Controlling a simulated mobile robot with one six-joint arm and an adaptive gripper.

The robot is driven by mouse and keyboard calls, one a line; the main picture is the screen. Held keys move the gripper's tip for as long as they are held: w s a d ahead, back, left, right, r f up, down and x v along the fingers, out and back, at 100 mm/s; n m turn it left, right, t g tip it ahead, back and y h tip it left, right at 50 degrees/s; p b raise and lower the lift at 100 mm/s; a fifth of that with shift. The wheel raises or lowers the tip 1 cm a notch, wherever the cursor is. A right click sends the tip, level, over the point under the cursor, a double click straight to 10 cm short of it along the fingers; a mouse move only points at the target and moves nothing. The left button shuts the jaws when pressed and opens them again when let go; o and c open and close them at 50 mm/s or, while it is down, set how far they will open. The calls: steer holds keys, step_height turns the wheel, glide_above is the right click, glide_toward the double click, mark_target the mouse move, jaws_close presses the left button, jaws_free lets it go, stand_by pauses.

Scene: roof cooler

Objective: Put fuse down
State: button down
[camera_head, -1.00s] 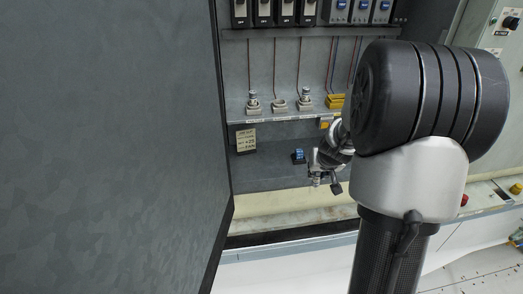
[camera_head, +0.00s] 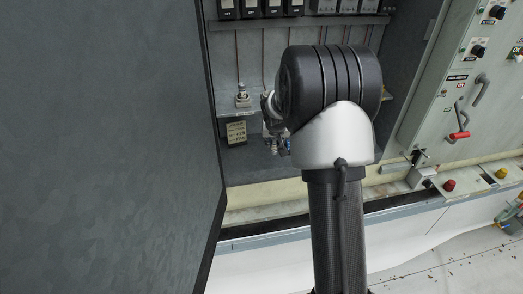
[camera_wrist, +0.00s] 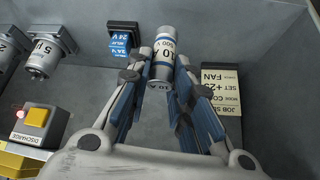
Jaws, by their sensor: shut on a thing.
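The fuse (camera_wrist: 163,48) is a silver cylinder with a white label reading 10 A and 500 V in the wrist view. My gripper (camera_wrist: 160,76) is shut on it, with one blue-padded finger on each side. In the head view my gripper (camera_head: 276,142) is inside the cabinet over the dark shelf floor (camera_head: 250,168), right of a label card (camera_head: 237,132). My arm hides most of it there, and I cannot make out the fuse in that view. I cannot tell whether the fuse touches the shelf.
In the wrist view a blue 24 V block (camera_wrist: 121,38) stands left of the fuse and the card (camera_wrist: 221,92) is at its right. A cabinet door (camera_head: 110,140) fills the head view's left.

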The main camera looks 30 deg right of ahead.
steer(key=w+a, duration=0.2)
steer(key=w, duration=0.3)
steer(key=shift+w+a+f+b, duration=0.1)
steer(key=shift+f+b, duration=0.6)
steer(key=shift+f, duration=1.05)
steer(key=shift+w+f+b, duration=0.1)
steer(key=shift+f+b, duration=0.55)
steer(key=shift+f, duration=1.05)
steer(key=shift+s, duration=0.1)
steer(key=shift+f+b, duration=0.2)
steer(key=shift+b, duration=0.1)
steer(key=c, duration=1.4)
jaws_free()
steer(key=shift+r, duration=0.15)
